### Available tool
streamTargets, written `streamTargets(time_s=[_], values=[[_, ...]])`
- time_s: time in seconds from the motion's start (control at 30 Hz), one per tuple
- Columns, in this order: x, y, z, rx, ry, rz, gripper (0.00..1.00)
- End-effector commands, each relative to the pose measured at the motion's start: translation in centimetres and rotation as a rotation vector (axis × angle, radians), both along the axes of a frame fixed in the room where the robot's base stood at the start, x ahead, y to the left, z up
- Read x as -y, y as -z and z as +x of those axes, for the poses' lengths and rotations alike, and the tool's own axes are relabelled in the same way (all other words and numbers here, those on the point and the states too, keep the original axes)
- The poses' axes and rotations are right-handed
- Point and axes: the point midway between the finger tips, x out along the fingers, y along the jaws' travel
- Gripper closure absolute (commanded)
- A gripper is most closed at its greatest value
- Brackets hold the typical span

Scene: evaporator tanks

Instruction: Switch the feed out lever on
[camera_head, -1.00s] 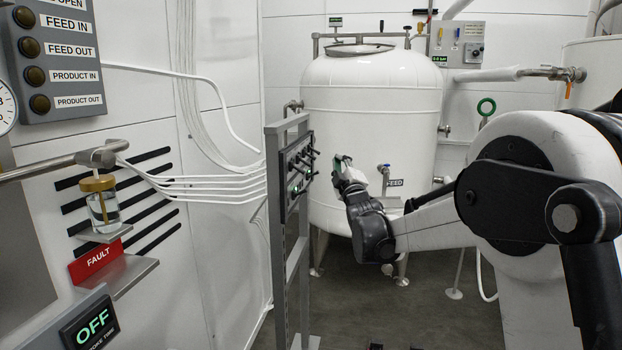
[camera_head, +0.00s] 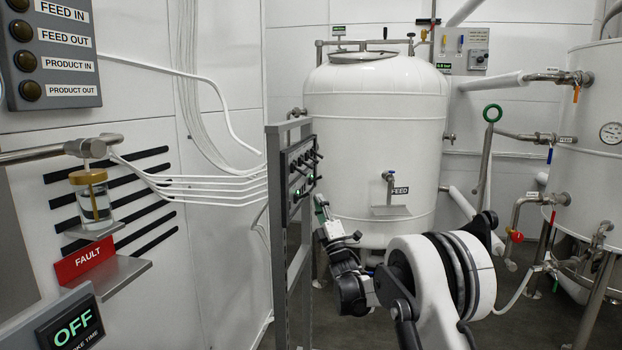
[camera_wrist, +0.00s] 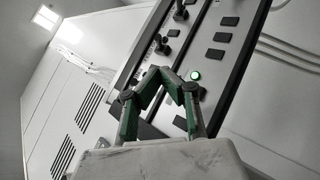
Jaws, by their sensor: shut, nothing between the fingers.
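The lever panel (camera_head: 299,172) is a dark plate on a grey upright frame, seen edge-on in the head view, with several black levers sticking out to the right. In the wrist view the panel (camera_wrist: 215,50) runs diagonally, with black levers, dark label plates and one lit green light (camera_wrist: 195,76). The labels are unreadable, so I cannot tell which lever is feed out. My gripper (camera_head: 320,203) is shut and empty, just right of the panel's lower part. In the wrist view my gripper's green fingers (camera_wrist: 160,74) meet in front of the panel, near the lit light and partly hiding the lower levers.
A white tank (camera_head: 375,140) labelled FEED stands behind the panel. A button box (camera_head: 50,50) with FEED IN, FEED OUT, PRODUCT IN and PRODUCT OUT labels hangs at the left wall. White hoses run to the panel from the left. Another tank (camera_head: 595,150) stands at the right.

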Motion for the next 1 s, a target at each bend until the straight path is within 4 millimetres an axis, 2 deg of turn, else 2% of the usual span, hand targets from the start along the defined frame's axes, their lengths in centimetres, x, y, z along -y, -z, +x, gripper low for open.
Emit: streamTargets(time_s=[0.3,0.47,1.0], values=[[0.0,-0.1,0.0,0.000,0.000,0.000,1.00],[-0.4,-0.7,0.7,-0.001,-0.001,0.000,1.00],[-3.2,-5.9,5.7,-0.001,0.000,0.000,1.00]])
